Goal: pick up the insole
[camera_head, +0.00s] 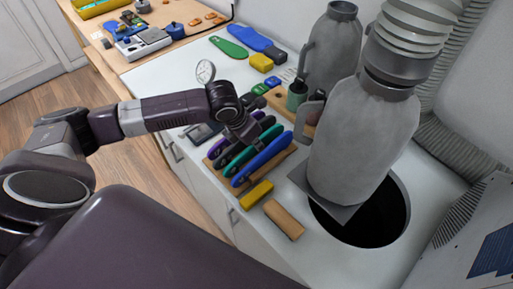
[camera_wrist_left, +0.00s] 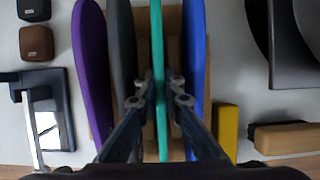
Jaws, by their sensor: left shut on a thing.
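Several insoles stand on edge side by side in a wooden rack (camera_head: 283,158). They are a purple insole (camera_wrist_left: 90,70), a dark grey insole (camera_wrist_left: 122,60), a teal insole (camera_wrist_left: 157,40) and a blue insole (camera_wrist_left: 194,60). The blue insole (camera_head: 262,158) is at the near right side of the row in the head view. My left gripper (camera_wrist_left: 158,100) is over the row, its fingers on both sides of the teal insole and shut on it. The teal insole still appears in line with the row. In the head view my left gripper (camera_head: 247,133) partly hides the insoles. My right gripper is not in view.
A yellow block (camera_head: 256,195) and a tan block (camera_head: 283,219) lie near the rack. A flat green insole (camera_head: 229,47) and a flat blue one (camera_head: 250,38) lie at the back.

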